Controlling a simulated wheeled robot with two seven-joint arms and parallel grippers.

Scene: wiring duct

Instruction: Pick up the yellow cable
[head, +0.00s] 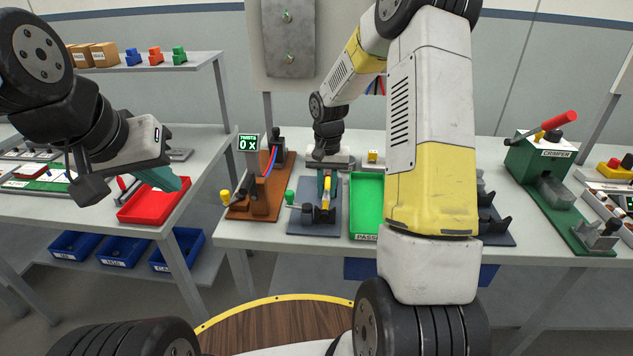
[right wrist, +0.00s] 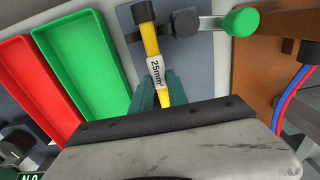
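The yellow cable (head: 326,187) stands out against a blue-grey plate on the middle table. In the right wrist view the cable (right wrist: 151,40) has a black end and a white "25mm²" label. My right gripper (head: 326,171) is down at the cable. In the right wrist view its teal fingers (right wrist: 160,92) lie on both sides of the cable, close to it. Whether they press on it I cannot tell. My left gripper (head: 168,179) is over the red tray (head: 150,208) on the left table, seen from the side, with nothing visible in it.
A green tray (head: 366,196) marked PASS is just right of the plate. A brown stand (head: 262,196) with a "0 x" display and red and blue wires is to the left. A green crimper (head: 549,184) with a red handle is at the far right.

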